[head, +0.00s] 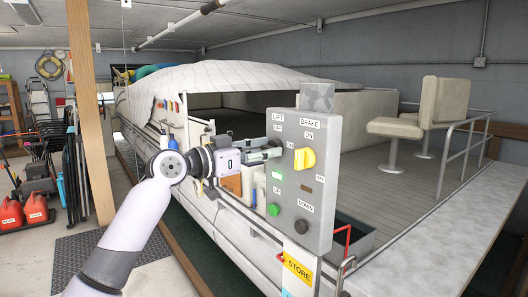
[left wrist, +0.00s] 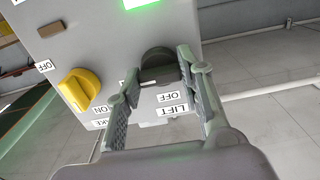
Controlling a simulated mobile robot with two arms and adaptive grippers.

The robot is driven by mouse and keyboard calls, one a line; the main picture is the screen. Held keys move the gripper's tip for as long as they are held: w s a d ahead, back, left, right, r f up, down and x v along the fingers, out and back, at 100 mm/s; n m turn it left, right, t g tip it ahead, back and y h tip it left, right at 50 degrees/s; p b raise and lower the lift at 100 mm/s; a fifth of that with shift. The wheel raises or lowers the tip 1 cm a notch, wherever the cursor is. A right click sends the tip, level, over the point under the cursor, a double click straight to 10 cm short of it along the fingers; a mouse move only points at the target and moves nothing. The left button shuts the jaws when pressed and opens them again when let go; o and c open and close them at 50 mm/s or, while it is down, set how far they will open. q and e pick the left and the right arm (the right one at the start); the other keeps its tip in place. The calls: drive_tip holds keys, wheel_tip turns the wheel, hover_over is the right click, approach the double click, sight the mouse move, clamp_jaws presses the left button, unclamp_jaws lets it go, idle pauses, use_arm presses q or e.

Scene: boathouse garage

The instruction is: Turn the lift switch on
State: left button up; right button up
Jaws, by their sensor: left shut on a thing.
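The grey control box (head: 312,200) stands on a post at the boat's near corner. Its LIFT label (head: 277,117) is at upper left and its BRAKE label (head: 308,123) at upper right. The dark lift switch (left wrist: 158,62) sits between the fingers in the left wrist view, where the box appears upside down. My left gripper (head: 270,151) reaches in from the left and is shut on this switch; it also shows in the left wrist view (left wrist: 160,95). Its fingers mostly hide the switch in the head view. A green lamp (head: 277,177) below the switch is lit.
The yellow brake knob (head: 304,158) sticks out just right of the lift switch. A green button (head: 273,209) and a dark button (head: 302,227) are lower down. A wooden post (head: 88,110) stands left of my arm. Red fuel cans (head: 35,208) sit on the floor at left.

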use_arm(q)
drive_tip(key=shift+f, duration=0.1)
drive_tip(key=o, duration=1.2)
drive_tip(key=shift+c, duration=0.2)
drive_tip(key=v, duration=1.2)
